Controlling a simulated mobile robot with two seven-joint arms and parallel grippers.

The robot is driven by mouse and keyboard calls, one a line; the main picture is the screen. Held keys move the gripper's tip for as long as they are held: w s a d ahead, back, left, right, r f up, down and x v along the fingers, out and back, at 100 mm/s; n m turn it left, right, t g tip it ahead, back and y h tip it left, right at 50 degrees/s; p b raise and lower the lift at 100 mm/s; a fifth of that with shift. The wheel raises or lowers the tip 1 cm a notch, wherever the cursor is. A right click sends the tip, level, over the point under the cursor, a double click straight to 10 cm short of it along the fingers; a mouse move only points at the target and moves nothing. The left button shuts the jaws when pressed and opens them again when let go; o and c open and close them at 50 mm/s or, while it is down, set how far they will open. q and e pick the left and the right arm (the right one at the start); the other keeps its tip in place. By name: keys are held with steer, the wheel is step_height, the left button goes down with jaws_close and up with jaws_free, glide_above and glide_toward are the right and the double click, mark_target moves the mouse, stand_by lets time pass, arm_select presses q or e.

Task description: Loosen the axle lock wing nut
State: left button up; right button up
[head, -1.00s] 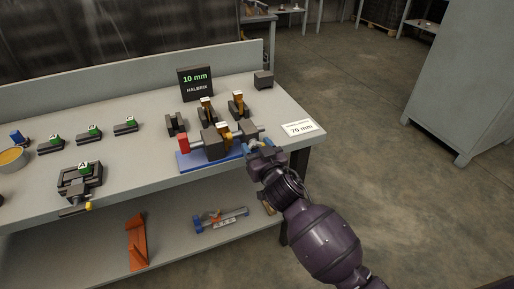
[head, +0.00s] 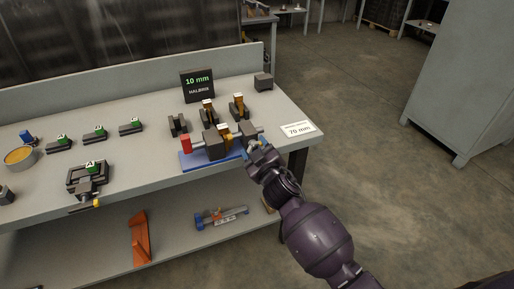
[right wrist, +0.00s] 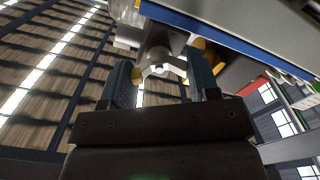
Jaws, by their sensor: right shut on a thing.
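The fixture on a blue base plate (head: 190,165) stands at the front right of the bench, with a red end block (head: 186,145), dark grey blocks and a light axle. My right gripper (head: 256,148) is at its front right end and covers the wing nut in the head view. In the right wrist view, the wing nut (right wrist: 158,70) shows as a pale hub with yellow wings between the blue finger pads. My right gripper (right wrist: 160,88) is shut on it. How far the nut is turned cannot be told. My left gripper is not in view.
Orange-topped holders (head: 239,106) stand behind the fixture, near a 10 mm display (head: 197,86). A 70 mm card (head: 297,130) lies to the right. A grey clamp block (head: 88,178) is at the left. The lower shelf holds an orange bracket (head: 141,238). Floor right of the bench is clear.

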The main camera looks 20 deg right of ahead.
steer(key=shift+r+n, duration=0.1)
steer(key=shift+n, duration=0.9)
steer(key=n+p, duration=0.1)
steer(key=n, duration=0.3)
steer(key=shift+n, duration=0.3)
steer(key=n, duration=0.3)
steer(key=shift+p, duration=0.3)
steer(key=shift+f+n, duration=0.2)
steer(key=shift+n, duration=1.4)
steer(key=o, duration=0.9)
steer(key=shift+a, duration=0.1)
